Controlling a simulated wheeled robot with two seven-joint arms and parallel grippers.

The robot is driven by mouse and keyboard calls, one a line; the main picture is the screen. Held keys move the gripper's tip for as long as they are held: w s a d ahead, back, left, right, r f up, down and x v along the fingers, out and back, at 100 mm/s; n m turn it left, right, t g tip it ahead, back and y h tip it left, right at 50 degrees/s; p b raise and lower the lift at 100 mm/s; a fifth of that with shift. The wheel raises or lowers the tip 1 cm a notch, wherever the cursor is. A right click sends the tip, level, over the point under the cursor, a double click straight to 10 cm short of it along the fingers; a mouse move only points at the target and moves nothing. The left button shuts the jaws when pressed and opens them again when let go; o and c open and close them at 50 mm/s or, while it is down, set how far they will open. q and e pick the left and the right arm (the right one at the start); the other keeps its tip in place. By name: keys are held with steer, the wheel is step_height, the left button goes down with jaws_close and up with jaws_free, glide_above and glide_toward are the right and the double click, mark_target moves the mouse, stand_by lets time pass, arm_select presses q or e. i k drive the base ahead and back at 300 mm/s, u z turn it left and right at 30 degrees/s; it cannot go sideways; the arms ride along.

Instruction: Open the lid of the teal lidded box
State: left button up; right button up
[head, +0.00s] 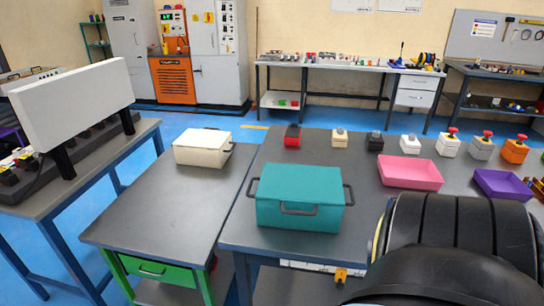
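The teal lidded box (299,199) stands near the front left corner of the right-hand dark table. Its lid (300,182) lies flat on top and looks shut. A dark handle (298,210) is on the box's front, and dark handles stick out at its left and right sides. No gripper shows in the head view. A large black rounded part at the lower right looks like one of my arm links and hides the table's front right.
A white lidded box (203,147) stands on the left table (170,205), across a narrow gap. The table around the teal box is clear.

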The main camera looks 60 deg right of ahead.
mark_target(307, 186)
steer(key=k, duration=0.95)
steer(key=z, duration=1.05)
steer(key=i, duration=0.35)
steer(key=z, duration=0.05)
